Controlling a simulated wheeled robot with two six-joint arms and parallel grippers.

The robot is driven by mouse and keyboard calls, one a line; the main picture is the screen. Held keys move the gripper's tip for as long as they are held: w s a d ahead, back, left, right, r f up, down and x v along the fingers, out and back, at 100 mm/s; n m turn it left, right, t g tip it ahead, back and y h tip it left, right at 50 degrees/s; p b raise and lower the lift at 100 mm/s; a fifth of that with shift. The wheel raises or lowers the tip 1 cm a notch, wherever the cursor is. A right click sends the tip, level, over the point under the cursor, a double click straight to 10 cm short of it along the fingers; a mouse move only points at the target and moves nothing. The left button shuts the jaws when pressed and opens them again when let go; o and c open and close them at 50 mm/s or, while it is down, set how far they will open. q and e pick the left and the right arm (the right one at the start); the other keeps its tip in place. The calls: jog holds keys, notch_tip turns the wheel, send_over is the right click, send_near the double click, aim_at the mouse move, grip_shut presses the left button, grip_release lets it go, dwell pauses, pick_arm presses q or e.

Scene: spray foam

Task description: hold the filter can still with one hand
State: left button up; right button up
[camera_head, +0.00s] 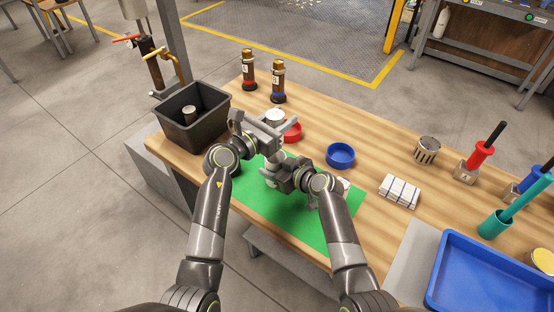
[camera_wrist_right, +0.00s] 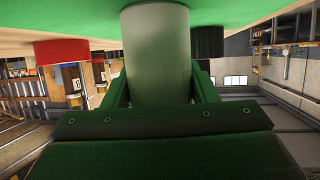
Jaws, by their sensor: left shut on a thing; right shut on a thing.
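A pale grey-green cylinder, which looks like the filter can (camera_wrist_right: 157,50), fills the middle of the right wrist view. It stands against the green mat. My right gripper (camera_head: 271,168) is shut around its side; its two fingers show on either side of it in the wrist view. My left gripper (camera_head: 272,131) is shut just behind the right one, close to a silver round top (camera_head: 275,115). The grippers hide most of what they hold in the head view, so I cannot tell whether that top belongs to the same can.
A green mat (camera_head: 302,218) lies under my arms. A red dish (camera_head: 292,133) and a blue dish (camera_head: 340,155) sit beyond it. A black bin (camera_head: 215,122) stands left. A perforated metal can (camera_head: 427,150), white cloth (camera_head: 399,191) and blue tray (camera_head: 490,280) are right.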

pick_arm(q)
notch_tip(320, 180, down, 8)
jog(key=shift+f, duration=0.25)
dwell(0.4)
jog(key=shift+a+f, duration=0.1)
jog(key=shift+f, duration=0.6)
jog(key=o, duration=0.8)
jog(key=shift+s+f, duration=0.1)
pick_arm(e)
jog(key=shift+a, duration=0.1)
pick_arm(q)
jog(key=shift+o, duration=1)
jog(key=shift+s+f, duration=0.1)
pick_arm(e)
jog(key=shift+r, duration=0.1)
pick_arm(q)
jog(key=shift+r, duration=0.3)
jog(key=r+v, duration=0.1)
jog(key=v, duration=1)
jog(key=shift+s+a, duration=0.2)
jog(key=shift+a, duration=0.05)
